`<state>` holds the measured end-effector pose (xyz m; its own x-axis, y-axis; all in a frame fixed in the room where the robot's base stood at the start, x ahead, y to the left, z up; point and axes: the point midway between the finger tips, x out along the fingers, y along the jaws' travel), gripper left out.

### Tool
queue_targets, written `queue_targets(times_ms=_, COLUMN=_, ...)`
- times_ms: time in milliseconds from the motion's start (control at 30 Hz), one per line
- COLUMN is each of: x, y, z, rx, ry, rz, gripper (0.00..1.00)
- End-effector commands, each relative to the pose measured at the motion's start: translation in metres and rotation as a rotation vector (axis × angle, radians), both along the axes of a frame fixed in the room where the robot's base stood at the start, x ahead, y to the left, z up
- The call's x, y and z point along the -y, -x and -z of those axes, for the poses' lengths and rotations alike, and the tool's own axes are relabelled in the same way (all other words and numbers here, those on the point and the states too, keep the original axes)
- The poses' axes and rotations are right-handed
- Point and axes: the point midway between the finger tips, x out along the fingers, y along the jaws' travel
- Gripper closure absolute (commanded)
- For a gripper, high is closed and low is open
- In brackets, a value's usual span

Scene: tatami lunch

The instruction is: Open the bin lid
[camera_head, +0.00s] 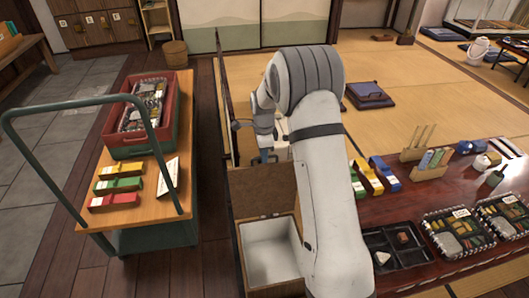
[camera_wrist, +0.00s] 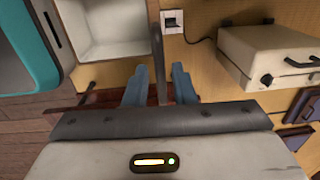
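The bin (camera_head: 270,255) is a wooden box with a white inside, at the lower middle of the head view. Its brown lid (camera_head: 262,192) stands raised at the far side, leaving the inside in view. The white inside also shows at the top left of the wrist view (camera_wrist: 108,28). My gripper (camera_head: 266,155) is at the lid's upper edge, partly hidden by my arm. Gaps show on both sides, and no grip is visible.
A trolley (camera_head: 165,215) with a red crate (camera_head: 112,139) stands left of the bin. A low table (camera_head: 385,210) with trays and coloured boxes is at the right. A cream case (camera_wrist: 265,55) lies right of my gripper in the wrist view. Tatami behind is mostly clear.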

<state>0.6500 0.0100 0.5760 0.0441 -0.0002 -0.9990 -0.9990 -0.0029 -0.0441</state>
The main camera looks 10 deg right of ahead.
Motion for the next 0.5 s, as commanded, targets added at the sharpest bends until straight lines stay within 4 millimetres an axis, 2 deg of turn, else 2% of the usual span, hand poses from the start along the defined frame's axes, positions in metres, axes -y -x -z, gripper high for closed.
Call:
queue_targets(times_ms=100, x=0.000, y=0.000, z=0.000, rx=0.000, ry=0.000, rz=0.000, gripper=0.68)
queue_targets(times_ms=333, x=0.000, y=0.000, z=-0.002, rx=0.001, ry=-0.001, rz=0.001, gripper=0.68)
queue_targets(times_ms=500, x=0.000, y=0.000, z=-0.023, rx=0.003, ry=-0.001, rz=0.001, gripper=0.68)
